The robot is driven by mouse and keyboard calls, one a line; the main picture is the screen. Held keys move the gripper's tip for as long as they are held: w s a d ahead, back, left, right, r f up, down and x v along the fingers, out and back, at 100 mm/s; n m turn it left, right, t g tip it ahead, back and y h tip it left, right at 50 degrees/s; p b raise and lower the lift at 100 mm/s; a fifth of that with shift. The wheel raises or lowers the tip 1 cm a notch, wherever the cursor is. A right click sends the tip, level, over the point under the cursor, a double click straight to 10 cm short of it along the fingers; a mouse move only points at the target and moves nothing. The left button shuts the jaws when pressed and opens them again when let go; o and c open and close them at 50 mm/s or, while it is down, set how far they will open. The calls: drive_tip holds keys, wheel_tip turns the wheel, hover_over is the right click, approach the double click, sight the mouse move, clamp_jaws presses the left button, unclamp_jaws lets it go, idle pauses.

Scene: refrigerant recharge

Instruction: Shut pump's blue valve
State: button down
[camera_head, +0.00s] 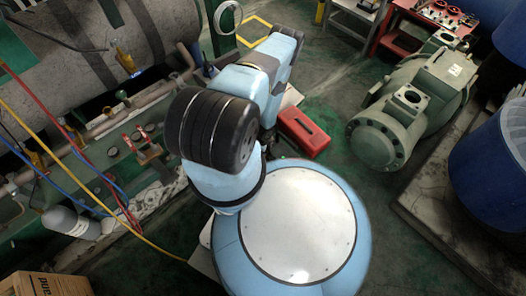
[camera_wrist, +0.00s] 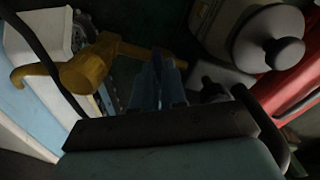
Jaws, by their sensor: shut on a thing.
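In the wrist view my gripper (camera_wrist: 160,72) points away from the camera, with its narrow bluish fingers close together in dim light. It is shut on a small part, which looks like the pump's blue valve; the fingers hide most of it and its turn position cannot be read. A yellow brass-coloured fitting (camera_wrist: 90,65) with a side arm lies just left of the fingers. A grey body with a dark round knob (camera_wrist: 284,54), probably part of the pump, is at the right. In the head view my own arm hides the gripper and the valve.
A red box (camera_head: 303,131) lies on the floor beside my arm. A green compressor (camera_head: 415,110) stands to the right, with a blue drum (camera_head: 490,160) beyond it. Red, yellow and blue hoses run at the left by a grey cylinder (camera_head: 68,222). A red cart (camera_head: 420,30) stands at the back.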

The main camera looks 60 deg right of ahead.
drive_tip(key=m, duration=0.3)
idle(0.5)
drive_tip(key=shift+m, duration=1.2)
drive_tip(key=c, duration=1.1)
unclamp_jaws()
wheel_tip(320, 180, up, 9)
